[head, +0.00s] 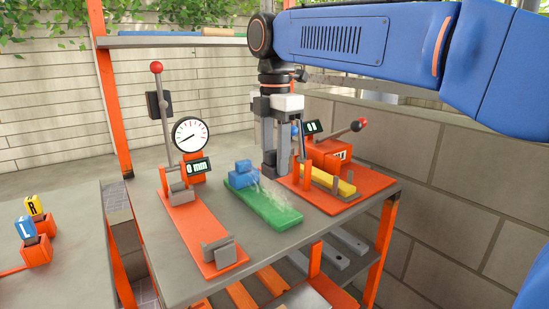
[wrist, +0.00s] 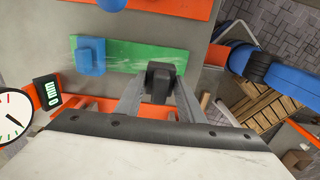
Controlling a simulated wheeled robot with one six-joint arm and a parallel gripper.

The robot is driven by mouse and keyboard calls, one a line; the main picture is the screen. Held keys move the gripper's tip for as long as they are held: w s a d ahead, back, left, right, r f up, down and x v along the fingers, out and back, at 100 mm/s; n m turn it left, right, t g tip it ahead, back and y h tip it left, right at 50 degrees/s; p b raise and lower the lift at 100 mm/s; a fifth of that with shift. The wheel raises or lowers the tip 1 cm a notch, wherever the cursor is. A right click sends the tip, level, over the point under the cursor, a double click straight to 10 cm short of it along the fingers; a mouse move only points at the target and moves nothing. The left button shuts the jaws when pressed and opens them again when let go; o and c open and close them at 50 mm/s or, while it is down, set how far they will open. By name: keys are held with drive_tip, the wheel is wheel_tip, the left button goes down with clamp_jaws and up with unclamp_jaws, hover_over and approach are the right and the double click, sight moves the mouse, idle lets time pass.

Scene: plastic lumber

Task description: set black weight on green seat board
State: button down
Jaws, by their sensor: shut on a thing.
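In the wrist view the black weight (wrist: 161,80) sits between the two grey fingers of my gripper (wrist: 160,98), which is shut on it. In the wrist view the weight overlaps the near edge of the green board (wrist: 135,52), to the right of the blue block (wrist: 91,56). I cannot tell the height of the gap below it.
An orange stand with a dial gauge (head: 190,134) and lever is left of the board. The grey table (head: 170,262) has bare room in front.

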drive_tip(key=shift+f, duration=2.9)
drive_tip(key=shift+f, duration=1.55)
drive_tip(key=c, duration=0.7)
unclamp_jaws()
drive_tip(key=shift+r, duration=0.1)
drive_tip(key=shift+r, duration=3.4)
